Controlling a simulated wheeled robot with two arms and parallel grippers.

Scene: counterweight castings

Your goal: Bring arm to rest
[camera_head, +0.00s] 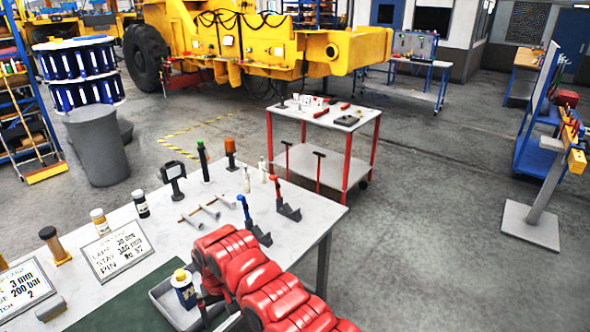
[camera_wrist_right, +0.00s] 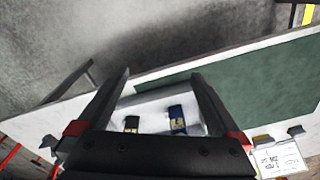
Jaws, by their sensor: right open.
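My right arm (camera_head: 265,285), red and segmented, reaches over the near edge of the table from the bottom of the head view. My right gripper (camera_wrist_right: 161,80) shows in the wrist view with two dark fingers spread apart and nothing between them. Beyond the fingers lies a light grey tray (camera_head: 165,302) with a blue bottle (camera_head: 185,292) with a yellow cap in it. The bottle also shows in the wrist view (camera_wrist_right: 177,118), beside a dark-topped item (camera_wrist_right: 131,124). In the head view the gripper's fingers are mostly hidden by the arm. My left gripper is not in view.
The white table (camera_head: 160,235) carries a dark green mat (camera_head: 115,302), sign cards (camera_head: 115,250), small bottles (camera_head: 141,204) and upright tools (camera_head: 250,222). A red-legged trolley (camera_head: 325,118) stands behind. A grey post stand (camera_head: 535,215) is at right. Floor between is clear.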

